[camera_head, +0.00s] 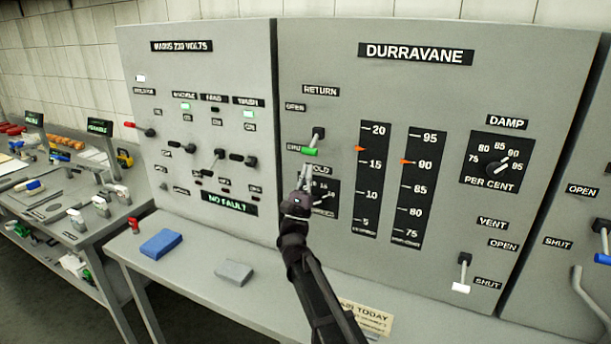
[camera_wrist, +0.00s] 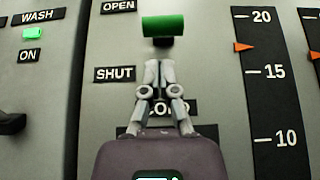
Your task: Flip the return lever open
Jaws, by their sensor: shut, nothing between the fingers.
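The return lever's green grip (camera_head: 310,152) hangs below its dark pivot (camera_head: 318,133) on the DURRAVANE panel, beside the SHUT label and below the OPEN label (camera_head: 295,107). In the wrist view the green grip (camera_wrist: 163,25) is at the top centre, with the SHUT label (camera_wrist: 115,74) lower left. My gripper (camera_head: 306,170) is shut and empty, its fingertips just below the grip. The fingertips (camera_wrist: 158,66) also point up at the grip in the wrist view. I cannot tell whether they touch it.
Two gauge strips (camera_head: 371,180) stand right of the lever, with a DAMP dial (camera_head: 497,166) and a vent lever (camera_head: 463,272) beyond. Left is a panel with several switches. A bench (camera_head: 200,295) below holds a blue block (camera_head: 161,244) and a grey block (camera_head: 234,272).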

